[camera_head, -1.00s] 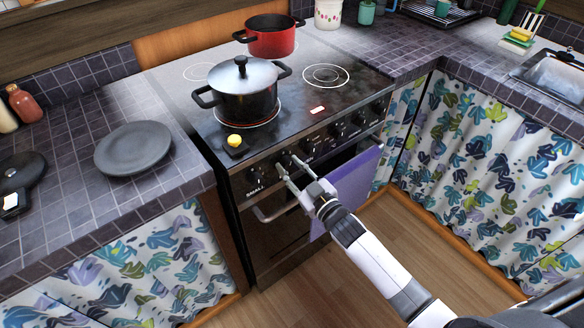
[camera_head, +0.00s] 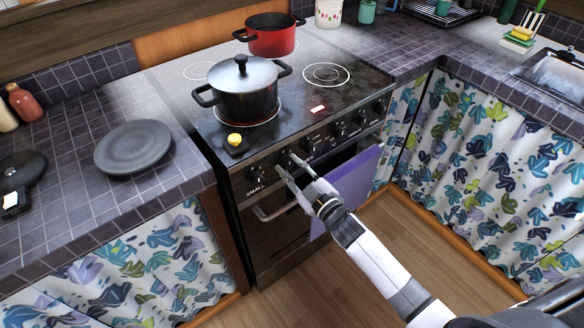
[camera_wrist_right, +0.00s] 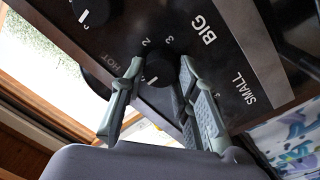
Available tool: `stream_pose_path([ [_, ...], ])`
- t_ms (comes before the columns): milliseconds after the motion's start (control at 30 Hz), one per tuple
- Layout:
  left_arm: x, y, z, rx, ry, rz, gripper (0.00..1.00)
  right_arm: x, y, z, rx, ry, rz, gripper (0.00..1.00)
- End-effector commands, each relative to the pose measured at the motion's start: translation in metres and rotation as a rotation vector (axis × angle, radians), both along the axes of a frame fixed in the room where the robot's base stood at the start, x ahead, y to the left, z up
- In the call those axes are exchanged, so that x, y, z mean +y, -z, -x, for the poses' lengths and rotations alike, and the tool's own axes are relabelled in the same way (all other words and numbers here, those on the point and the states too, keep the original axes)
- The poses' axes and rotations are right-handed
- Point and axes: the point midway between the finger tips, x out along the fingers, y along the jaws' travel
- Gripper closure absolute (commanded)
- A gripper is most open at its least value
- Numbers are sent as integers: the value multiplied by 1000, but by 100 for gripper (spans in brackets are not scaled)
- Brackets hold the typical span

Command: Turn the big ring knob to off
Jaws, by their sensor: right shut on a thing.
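The big ring knob (camera_wrist_right: 158,72) is a dark round knob with a white mark, beside the word BIG in the right wrist view. My right gripper (camera_wrist_right: 160,66) has its two fingers on either side of this knob and is shut on it. In the head view my right gripper (camera_head: 285,164) reaches the stove's front panel from the lower right, and its fingers partly hide the knob. The stove (camera_head: 300,131) has a row of knobs along its front edge. My left gripper is not in view.
A lidded black pot (camera_head: 246,98) and a red pot (camera_head: 271,43) stand on the stove top. A small yellow item (camera_head: 234,139) lies near its front left corner. A purple towel (camera_head: 352,182) hangs on the stove front below my right gripper. A neighbouring knob (camera_wrist_right: 93,10) is close by.

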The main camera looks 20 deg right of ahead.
Motion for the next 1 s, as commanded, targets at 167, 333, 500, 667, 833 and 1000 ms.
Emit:
stream_pose_path([
  [167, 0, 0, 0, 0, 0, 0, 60, 0, 0, 0, -1, -1, 5, 69],
  [333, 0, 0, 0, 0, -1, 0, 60, 0, 0, 0, 0, -1, 3, 58],
  [500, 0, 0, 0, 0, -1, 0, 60, 0, 0, 0, 0, -1, 2, 51],
  [667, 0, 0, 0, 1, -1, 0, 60, 0, 0, 0, -1, 0, 2, 51],
  [833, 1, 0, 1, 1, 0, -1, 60, -3, 1, 8, 1, 0, 2, 51],
  [1000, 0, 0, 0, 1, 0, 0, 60, -12, 3, 37, 4, 1, 2, 51],
])
